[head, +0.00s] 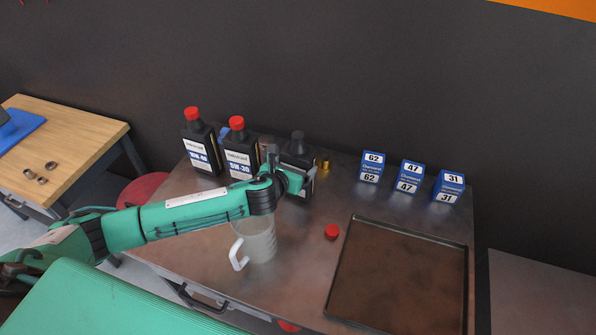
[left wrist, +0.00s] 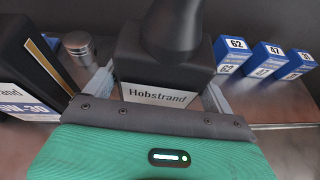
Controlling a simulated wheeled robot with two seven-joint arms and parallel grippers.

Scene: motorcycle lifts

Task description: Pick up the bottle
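A black bottle without a red cap (head: 297,151) stands upright on the metal workbench, to the right of two red-capped bottles. In the left wrist view this bottle (left wrist: 165,68) fills the middle, its "Hobstrand" label facing me and its neck rising out of the top of the view. My left gripper (head: 305,182) is at the bottle's front, with one finger along each side of it. The fingers look close against its sides, but whether they press on it I cannot tell. The bottle's lower part is hidden by my gripper. My right gripper is not in view.
Two red-capped black bottles (head: 201,146) (head: 238,150) stand close on the left. A clear jug (head: 259,244) is below my forearm. A red cap (head: 332,231) and dark tray (head: 400,275) lie to the right. Blue boxes (head: 410,177) and a brass-coloured cylinder (head: 323,163) are behind.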

